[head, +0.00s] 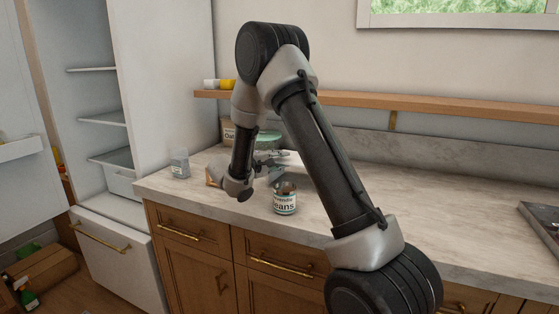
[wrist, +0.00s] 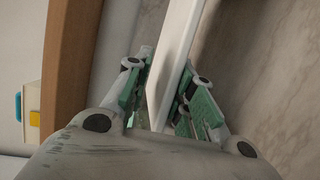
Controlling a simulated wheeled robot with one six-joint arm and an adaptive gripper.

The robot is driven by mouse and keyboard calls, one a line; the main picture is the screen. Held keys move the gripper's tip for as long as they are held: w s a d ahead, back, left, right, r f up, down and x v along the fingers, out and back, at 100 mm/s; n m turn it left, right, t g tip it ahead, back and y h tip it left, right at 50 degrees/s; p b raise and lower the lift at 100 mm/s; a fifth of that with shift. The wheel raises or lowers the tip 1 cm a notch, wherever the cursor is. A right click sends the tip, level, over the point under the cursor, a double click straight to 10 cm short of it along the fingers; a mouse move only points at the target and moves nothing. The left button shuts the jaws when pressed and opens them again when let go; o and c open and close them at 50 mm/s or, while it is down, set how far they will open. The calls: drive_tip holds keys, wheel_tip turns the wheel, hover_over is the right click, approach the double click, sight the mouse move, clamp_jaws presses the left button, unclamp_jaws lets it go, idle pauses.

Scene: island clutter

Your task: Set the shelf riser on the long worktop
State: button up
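The shelf riser appears in the wrist view as a thin white panel (wrist: 172,60) between the two finger pads of my gripper (wrist: 165,98). The pads close on it from both sides. In the head view my gripper (head: 264,166) is low over the back left part of the long worktop (head: 395,212). A small pale part of the riser (head: 284,156) shows behind it. My arm and gripper hide most of the riser there, and I cannot tell whether it touches the worktop.
A grey container (head: 180,163) stands at the left end. A wooden wall shelf (head: 430,108) runs above. The worktop right of my arm is mostly clear.

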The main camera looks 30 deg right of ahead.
drive_tip(key=shift+f, duration=0.25)
drive_tip(key=o, duration=0.6)
drive_tip(key=shift+o, duration=0.4)
drive_tip(key=shift+f, duration=0.45)
idle(0.6)
drive_tip(key=shift+a, duration=0.15)
drive_tip(key=shift+f+v, duration=0.2)
drive_tip(key=shift+v, duration=1.2)
drive_tip(key=shift+f+v, duration=0.15)
drive_tip(key=shift+v, duration=1.25)
drive_tip(key=shift+f+v, duration=0.2)
drive_tip(key=shift+v, duration=1.2)
drive_tip(key=shift+s+a, duration=0.1)
drive_tip(key=shift+a, duration=0.05)
drive_tip(key=shift+r, duration=0.15)
wheel_tip(320, 180, up, 10)
